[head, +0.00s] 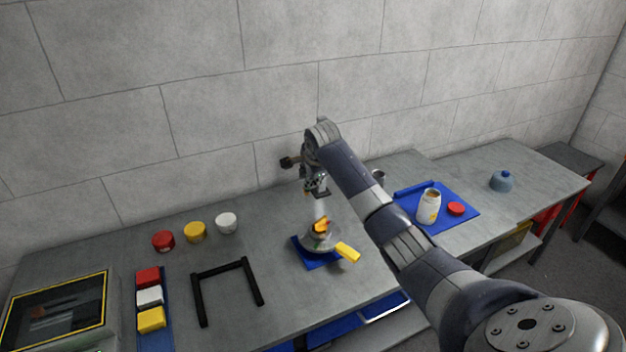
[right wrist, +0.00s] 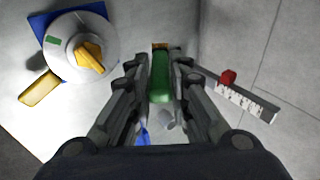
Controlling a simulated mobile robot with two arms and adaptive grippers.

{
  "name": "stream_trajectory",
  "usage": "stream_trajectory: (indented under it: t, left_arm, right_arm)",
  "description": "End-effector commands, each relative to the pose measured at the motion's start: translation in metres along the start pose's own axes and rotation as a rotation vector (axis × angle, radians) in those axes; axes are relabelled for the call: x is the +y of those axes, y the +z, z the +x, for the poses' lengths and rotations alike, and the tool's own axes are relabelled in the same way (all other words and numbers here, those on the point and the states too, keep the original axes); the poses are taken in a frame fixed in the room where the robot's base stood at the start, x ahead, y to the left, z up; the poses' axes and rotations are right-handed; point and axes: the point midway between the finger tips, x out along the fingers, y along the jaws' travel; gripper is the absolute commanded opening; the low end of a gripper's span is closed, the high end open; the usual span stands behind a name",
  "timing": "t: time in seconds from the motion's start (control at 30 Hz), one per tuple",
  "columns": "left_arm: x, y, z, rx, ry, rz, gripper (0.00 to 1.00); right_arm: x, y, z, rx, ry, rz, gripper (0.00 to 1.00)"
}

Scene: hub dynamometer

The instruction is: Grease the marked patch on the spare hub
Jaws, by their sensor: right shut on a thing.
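The spare hub (head: 308,243) is a grey round part on a blue mat (head: 318,264). The hub also shows in the right wrist view (right wrist: 104,36), with an orange-yellow piece (right wrist: 90,55) on top. A green patch (right wrist: 54,40) shows on its face. My right gripper (head: 316,190) is above and behind the hub in the head view. In the right wrist view its fingers are shut on a green-handled tool (right wrist: 160,78) with a brownish far end, apart from the hub. An open white jar (head: 429,208) stands on another blue mat. My left gripper is not in view.
A red lid (head: 456,208) lies beside the jar. A yellow block (head: 348,253) is at the hub's edge. Red, yellow and white pots (head: 195,232) stand left, near a black frame (head: 198,301) and coloured blocks (head: 150,296). A concrete wall is close behind the bench.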

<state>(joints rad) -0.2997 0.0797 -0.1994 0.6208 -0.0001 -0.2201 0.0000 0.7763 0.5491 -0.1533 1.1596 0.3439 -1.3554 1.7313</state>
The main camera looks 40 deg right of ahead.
Motion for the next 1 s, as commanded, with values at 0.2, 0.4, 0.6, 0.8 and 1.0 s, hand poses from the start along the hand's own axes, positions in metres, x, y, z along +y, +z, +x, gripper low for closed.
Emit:
stream_trajectory:
  t: [0.2, 0.4, 0.6, 0.8, 1.0]
  left_arm:
    - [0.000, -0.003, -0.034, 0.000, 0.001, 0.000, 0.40]
    - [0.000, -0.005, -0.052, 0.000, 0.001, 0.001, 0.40]
    - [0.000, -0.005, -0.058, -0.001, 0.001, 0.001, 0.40]
    - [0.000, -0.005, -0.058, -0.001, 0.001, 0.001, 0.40]
    - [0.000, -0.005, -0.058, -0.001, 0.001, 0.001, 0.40]
  right_arm:
    - [0.022, 0.031, -0.043, -0.071, -0.007, -0.012, 0.00]
    - [0.044, 0.038, -0.075, -0.104, -0.013, 0.000, 0.00]
    - [0.058, 0.038, -0.090, -0.114, -0.016, 0.010, 0.00]
    - [0.068, 0.038, -0.080, -0.114, -0.013, 0.011, 0.00]
    - [0.079, 0.040, -0.062, -0.113, -0.014, 0.010, 0.00]
